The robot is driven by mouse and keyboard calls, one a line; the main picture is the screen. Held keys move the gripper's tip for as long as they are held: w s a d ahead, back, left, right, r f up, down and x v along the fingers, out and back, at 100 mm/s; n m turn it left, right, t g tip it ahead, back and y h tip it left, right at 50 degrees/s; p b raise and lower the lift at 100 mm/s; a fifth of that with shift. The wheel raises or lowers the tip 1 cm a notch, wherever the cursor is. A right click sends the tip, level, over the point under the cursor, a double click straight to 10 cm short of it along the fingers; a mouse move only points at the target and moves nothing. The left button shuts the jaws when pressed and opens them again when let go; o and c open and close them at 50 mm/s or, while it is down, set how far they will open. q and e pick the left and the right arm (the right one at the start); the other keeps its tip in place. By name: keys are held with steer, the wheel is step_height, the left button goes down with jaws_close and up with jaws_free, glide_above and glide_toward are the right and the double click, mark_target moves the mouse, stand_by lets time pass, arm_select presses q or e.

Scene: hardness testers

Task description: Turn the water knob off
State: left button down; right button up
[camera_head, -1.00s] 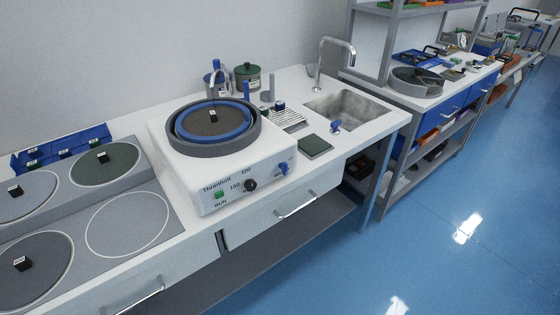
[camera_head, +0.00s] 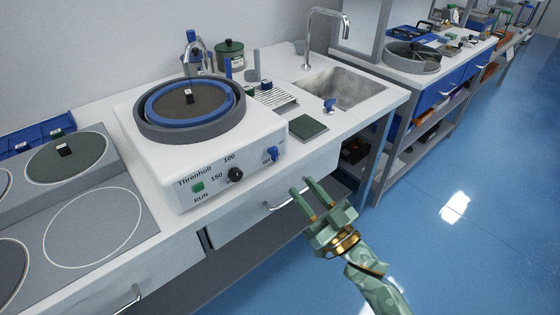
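The white polishing machine (camera_head: 232,150) stands on the bench with a round grey bowl and blue ring on top. Its front panel has a blue knob (camera_head: 272,154) at the right end, a black knob (camera_head: 235,175) and a green button (camera_head: 198,187). Another blue handle (camera_head: 329,105) sits at the front edge of the sink. The label by the panel's blue knob is too small to read. My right gripper (camera_head: 300,182) is open and empty, in front of the drawer, below and right of the panel's blue knob and apart from it. My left gripper is not in view.
A drawer handle (camera_head: 291,200) shows beside the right gripper's fingers. A dark green pad (camera_head: 308,127) lies right of the machine, before the sink (camera_head: 344,86). A tall faucet (camera_head: 314,40) rises behind. The blue floor (camera_head: 440,230) at right is clear.

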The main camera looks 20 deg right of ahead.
mark_target(277, 156)
steer(key=b+x, duration=0.1)
steer(key=x, duration=0.8)
steer(key=shift+w, duration=0.25)
jaws_close()
